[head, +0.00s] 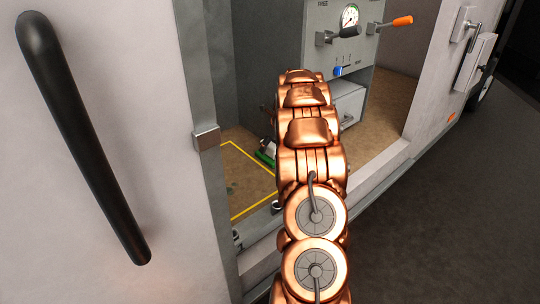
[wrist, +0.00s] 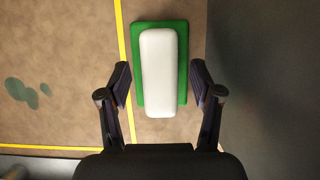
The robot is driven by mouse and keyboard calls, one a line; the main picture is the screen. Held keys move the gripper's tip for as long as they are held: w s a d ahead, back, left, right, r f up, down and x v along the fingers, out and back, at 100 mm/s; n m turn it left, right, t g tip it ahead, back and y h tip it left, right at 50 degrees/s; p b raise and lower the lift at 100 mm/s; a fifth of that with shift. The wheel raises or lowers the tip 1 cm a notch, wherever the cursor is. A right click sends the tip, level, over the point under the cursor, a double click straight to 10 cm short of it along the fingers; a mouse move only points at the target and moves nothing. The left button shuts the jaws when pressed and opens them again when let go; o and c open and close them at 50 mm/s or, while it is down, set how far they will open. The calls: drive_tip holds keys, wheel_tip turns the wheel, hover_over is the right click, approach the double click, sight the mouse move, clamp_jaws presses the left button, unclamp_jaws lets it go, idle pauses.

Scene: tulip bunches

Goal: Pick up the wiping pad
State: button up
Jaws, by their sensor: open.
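The wiping pad (wrist: 158,72) lies on the brown floor of the compartment in the wrist view. It has a green base, with a white block or handle on top. My gripper (wrist: 159,80) is open, with one finger on each side of the pad's near half. Both fingers look apart from the pad, though I cannot tell the height between them. In the head view a small green edge of the pad (head: 265,158) shows beside my copper arm.
Yellow lines (wrist: 127,70) mark the floor left of and in front of the pad. A dark grey wall or panel (wrist: 265,80) stands close on the right. Green stains (wrist: 22,92) lie at left. A control panel (head: 345,30) with a gauge and levers stands behind my arm.

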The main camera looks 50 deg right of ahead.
drive_tip(key=shift+w+f, duration=0.25)
drive_tip(key=shift+f, duration=0.45)
drive_tip(key=shift+r, duration=0.1)
clamp_jaws()
wheel_tip(320, 180, up, 10)
drive_tip(key=shift+r+p, duration=0.1)
drive_tip(key=shift+p, duration=0.65)
